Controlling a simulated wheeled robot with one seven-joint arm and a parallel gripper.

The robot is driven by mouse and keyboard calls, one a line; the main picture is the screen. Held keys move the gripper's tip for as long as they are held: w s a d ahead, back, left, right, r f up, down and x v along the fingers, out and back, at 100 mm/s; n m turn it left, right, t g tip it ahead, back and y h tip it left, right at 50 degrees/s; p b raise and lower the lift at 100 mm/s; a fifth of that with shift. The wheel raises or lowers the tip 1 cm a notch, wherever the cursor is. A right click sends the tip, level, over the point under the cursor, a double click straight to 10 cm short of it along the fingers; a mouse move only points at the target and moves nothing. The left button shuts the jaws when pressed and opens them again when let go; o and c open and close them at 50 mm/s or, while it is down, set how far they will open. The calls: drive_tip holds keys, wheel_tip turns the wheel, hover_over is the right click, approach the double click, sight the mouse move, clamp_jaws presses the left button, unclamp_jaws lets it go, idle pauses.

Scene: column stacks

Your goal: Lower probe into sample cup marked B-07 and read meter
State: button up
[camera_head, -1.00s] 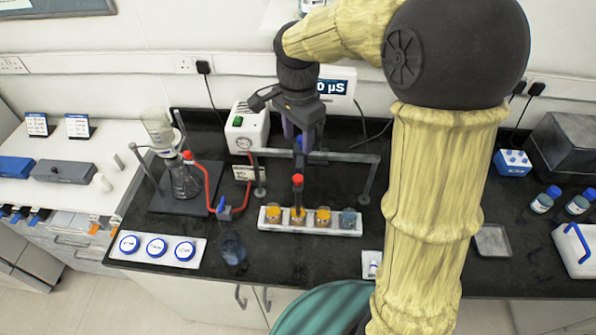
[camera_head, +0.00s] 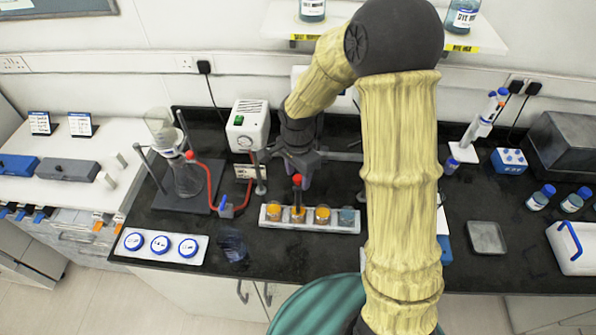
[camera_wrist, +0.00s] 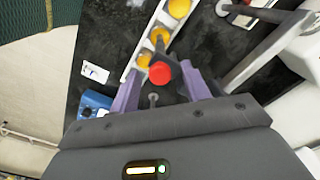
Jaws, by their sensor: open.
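A red-capped probe (camera_head: 297,181) stands upright at the second cup from the left in the white rack (camera_head: 264,224). The rack holds three orange cups, including the leftmost cup (camera_head: 273,212), and one blue-grey cup (camera_head: 347,216). I cannot read a B-07 mark on any of them. My gripper (camera_head: 304,172) is right above the rack, close around the red cap. In the wrist view the red cap (camera_wrist: 160,73) shows between the open purple fingers, and I see no grip on it. The meter's display is hidden behind my arm.
A flask stand (camera_head: 187,178) with a red tube and a white box (camera_head: 246,128) stand left of the rack. A plate with blue round lids (camera_head: 160,244) lies front left. A grey tray (camera_head: 487,237) and blue-capped bottles (camera_head: 541,197) are at right.

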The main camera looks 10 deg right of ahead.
clamp_jaws()
wheel_tip(320, 180, up, 6)
drive_tip(key=p, duration=0.2)
drive_tip(key=shift+p, duration=0.35)
drive_tip(key=shift+w+r, duration=0.1)
drive_tip(key=shift+r, duration=0.15)
drive_tip(key=shift+w, duration=0.1)
drive_tip(key=shift+c, duration=1)
unclamp_jaws()
drive_tip(key=shift+o, duration=1)
